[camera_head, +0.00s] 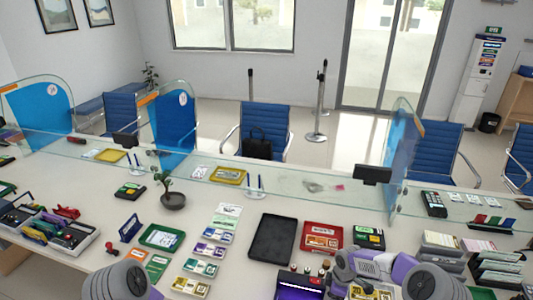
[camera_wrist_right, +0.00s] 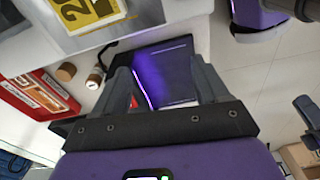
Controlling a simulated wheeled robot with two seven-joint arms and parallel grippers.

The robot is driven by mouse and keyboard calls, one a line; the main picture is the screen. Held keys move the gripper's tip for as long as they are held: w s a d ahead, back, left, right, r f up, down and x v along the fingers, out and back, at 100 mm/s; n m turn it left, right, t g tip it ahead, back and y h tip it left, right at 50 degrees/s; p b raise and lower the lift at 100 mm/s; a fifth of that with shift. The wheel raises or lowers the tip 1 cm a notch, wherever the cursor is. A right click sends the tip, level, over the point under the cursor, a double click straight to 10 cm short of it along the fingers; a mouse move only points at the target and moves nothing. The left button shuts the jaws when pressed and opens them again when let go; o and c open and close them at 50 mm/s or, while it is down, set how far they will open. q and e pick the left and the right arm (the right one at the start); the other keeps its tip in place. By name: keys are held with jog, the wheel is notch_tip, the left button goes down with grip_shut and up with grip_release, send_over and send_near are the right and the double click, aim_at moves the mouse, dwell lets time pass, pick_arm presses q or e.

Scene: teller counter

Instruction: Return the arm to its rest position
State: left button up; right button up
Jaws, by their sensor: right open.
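My right gripper (camera_wrist_right: 165,80) is open in the right wrist view, with its two dark fingers apart. A dark device with a purple-lit edge (camera_wrist_right: 165,70) shows between and beyond the fingers; I cannot tell whether they touch it. In the head view the same device (camera_head: 298,288) is at the bottom edge, just left of my right arm's white and purple end. My right arm comes in at the bottom right, over the near side of the counter. Part of my left arm shows at the bottom left; its gripper is out of view.
Small stamps (camera_wrist_right: 95,80) and a red tray (camera_wrist_right: 40,95) lie close by the right gripper. A black tray (camera_head: 273,240), banknote bundles (camera_head: 207,250) and a potted plant (camera_head: 173,199) stand on the counter (camera_head: 235,285). Glass screens (camera_head: 400,160) line its far side.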

jog(key=s+a+f+m, duration=0.1)
jog(key=a, duration=0.1)
jog(key=s+a+f+m+y, duration=0.1)
jog(key=a, duration=0.1)
jog(key=s+a+f+y, duration=0.1)
jog(key=a+f, duration=0.1)
jog(key=shift+a+f+m, duration=0.1)
jog(key=shift+a+m, duration=0.1)
jog(key=shift+m, duration=0.2)
jog(key=s+a+f+m+y, duration=0.15)
jog(key=s+a+m, duration=0.25)
jog(key=s+m, duration=0.45)
jog(key=s+a+f+m, duration=0.25)
jog(key=s+m, duration=0.25)
jog(key=s, duration=0.7)
pick_arm(q)
notch_tip(320, 180, down, 10)
jog(key=w+b, duration=0.1)
jog(key=b, duration=0.8)
jog(key=shift+w+r, duration=0.15)
jog(key=shift+r, duration=0.1)
pick_arm(e)
notch_tip(320, 180, down, 9)
jog(key=shift+s+a+r+t, duration=0.15)
jog(key=shift+r+t, duration=0.05)
jog(key=shift+t, duration=0.1)
